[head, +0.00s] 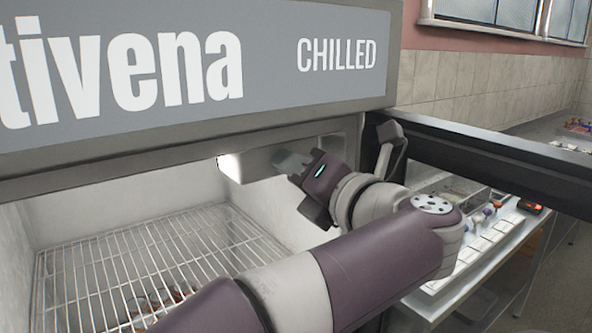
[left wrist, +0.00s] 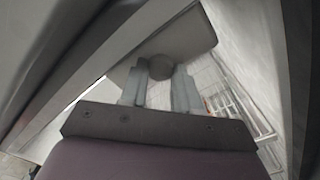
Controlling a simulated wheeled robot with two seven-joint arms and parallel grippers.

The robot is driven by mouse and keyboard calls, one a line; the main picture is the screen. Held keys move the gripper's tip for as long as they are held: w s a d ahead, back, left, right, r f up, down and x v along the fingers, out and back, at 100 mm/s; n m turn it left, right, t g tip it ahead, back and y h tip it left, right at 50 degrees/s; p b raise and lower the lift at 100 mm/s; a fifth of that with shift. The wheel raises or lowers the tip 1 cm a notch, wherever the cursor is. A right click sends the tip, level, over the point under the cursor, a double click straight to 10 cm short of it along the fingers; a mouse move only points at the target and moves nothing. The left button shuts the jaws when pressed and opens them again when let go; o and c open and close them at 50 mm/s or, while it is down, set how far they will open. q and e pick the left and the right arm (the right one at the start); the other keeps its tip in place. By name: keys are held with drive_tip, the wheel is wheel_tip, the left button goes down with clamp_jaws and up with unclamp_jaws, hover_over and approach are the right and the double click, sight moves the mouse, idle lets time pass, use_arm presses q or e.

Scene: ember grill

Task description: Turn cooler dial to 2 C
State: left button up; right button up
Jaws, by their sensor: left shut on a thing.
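The open cooler (head: 250,72) fills the left and middle of the head view, with "CHILLED" on its grey top panel. A grey control housing (head: 255,163) hangs under the top inside it. My left gripper (head: 288,160) reaches into the opening, with its fingertips at this housing. In the left wrist view, the fingers (left wrist: 160,85) are shut on the round dark cooler dial (left wrist: 160,68), one on each side. The housing (left wrist: 180,42) shows behind the dial. The dial's marks and setting cannot be read, and the fingers hide it in the head view. My right gripper is not in view.
A wire shelf (head: 150,262) lies low inside the cooler, with small items under or on it. The dark-framed door (head: 490,160) stands open at the right. Beyond it is a counter (head: 480,240) with small objects. The cooler's upper edge is close above my left gripper.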

use_arm(q)
drive_tip(key=shift+m, duration=1.1)
drive_tip(key=o, duration=1)
drive_tip(key=shift+o, duration=0.2)
